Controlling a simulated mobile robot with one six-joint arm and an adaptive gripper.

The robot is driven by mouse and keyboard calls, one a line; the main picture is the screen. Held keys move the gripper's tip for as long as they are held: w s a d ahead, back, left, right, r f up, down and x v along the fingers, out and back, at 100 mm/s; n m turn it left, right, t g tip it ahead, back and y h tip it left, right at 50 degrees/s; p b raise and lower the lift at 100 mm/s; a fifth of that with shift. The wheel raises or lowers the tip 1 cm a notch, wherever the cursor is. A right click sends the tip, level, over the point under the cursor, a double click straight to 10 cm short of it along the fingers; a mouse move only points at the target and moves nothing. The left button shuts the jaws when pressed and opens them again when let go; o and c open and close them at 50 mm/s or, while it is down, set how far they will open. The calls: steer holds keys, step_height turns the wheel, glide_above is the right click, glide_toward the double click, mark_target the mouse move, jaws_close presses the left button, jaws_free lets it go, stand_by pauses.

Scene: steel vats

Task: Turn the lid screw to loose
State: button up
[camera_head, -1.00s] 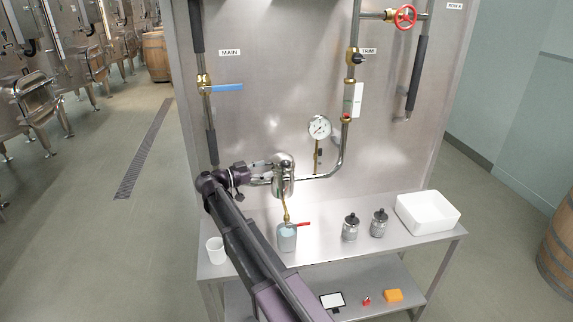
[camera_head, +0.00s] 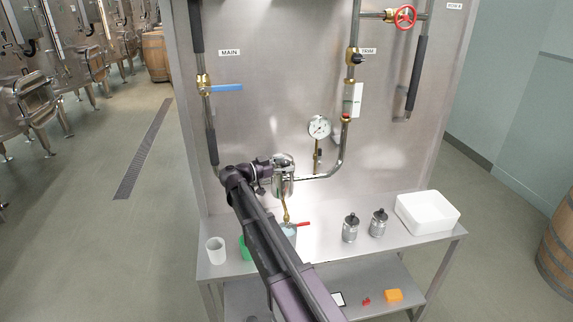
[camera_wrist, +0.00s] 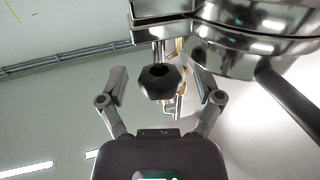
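The lid screw, a dark faceted knob (camera_wrist: 160,82), hangs below a steel bracket in the wrist view. My gripper (camera_wrist: 160,90) is open, with one finger on each side of the knob and a visible gap on both sides. The shiny steel vessel (camera_wrist: 255,45) fills the upper right of the wrist view. In the head view this small vessel (camera_head: 284,178) is on the pipework, and my wrist is close against its left side. There the screw and my fingertips are too small or hidden to make out.
A gauge (camera_head: 319,127) and pipes stand right of the vessel. Below are a beaker (camera_head: 290,229) partly behind my arm, a white cup (camera_head: 216,250), a green item (camera_head: 245,247), two jars (camera_head: 350,228) and a white tub (camera_head: 428,212) on the bench (camera_head: 330,250).

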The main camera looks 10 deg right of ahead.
steer(key=c, duration=1)
steer(key=shift+c, duration=0.4)
